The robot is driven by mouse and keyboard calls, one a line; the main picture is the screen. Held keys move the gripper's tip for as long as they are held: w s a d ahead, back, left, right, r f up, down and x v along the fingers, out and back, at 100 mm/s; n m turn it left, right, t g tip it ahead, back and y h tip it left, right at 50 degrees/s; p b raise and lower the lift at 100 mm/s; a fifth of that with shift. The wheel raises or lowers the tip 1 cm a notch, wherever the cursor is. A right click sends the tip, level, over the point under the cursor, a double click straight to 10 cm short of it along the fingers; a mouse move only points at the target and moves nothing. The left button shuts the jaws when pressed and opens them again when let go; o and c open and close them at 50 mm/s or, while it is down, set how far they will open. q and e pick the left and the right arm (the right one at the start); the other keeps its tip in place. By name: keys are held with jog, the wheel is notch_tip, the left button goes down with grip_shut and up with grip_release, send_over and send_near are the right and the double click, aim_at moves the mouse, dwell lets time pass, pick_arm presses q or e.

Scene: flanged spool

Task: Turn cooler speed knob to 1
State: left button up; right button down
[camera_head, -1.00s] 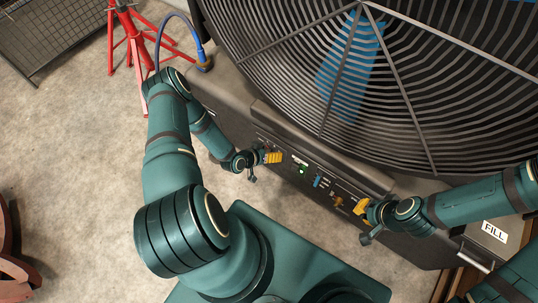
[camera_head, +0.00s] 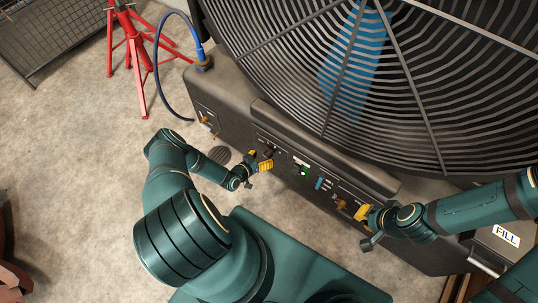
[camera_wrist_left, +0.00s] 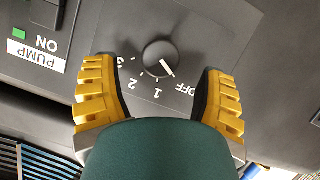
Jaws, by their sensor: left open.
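The cooler speed knob (camera_wrist_left: 160,57) is a round black dial in the left wrist view. Its white pointer is directed at OFF, with 1, 2 and 3 printed around it. My left gripper (camera_wrist_left: 158,68) is open, its yellow fingers on either side of the knob and apart from it. In the head view, my left gripper (camera_head: 259,162) is at the left part of the cooler's control panel (camera_head: 325,183). My right gripper (camera_head: 363,214) is by the panel's right part; whether its fingers are open or shut is unclear.
A PUMP switch (camera_wrist_left: 41,14) with a green mark lies left of the knob. The large fan grille (camera_head: 390,90) rises behind the panel. A red stand (camera_head: 137,55) and a blue-ended hose (camera_head: 197,42) are at upper left. Bare floor (camera_head: 75,150) lies at left.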

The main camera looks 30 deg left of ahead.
aim_at(265, 156)
pick_arm(q)
jog(key=b+x, duration=0.1)
jog(key=x, duration=0.3)
jog(key=shift+w+d+f, duration=0.1)
jog(key=shift+w+f, duration=0.05)
jog(key=shift+w, duration=0.25)
jog(key=c, duration=1.2)
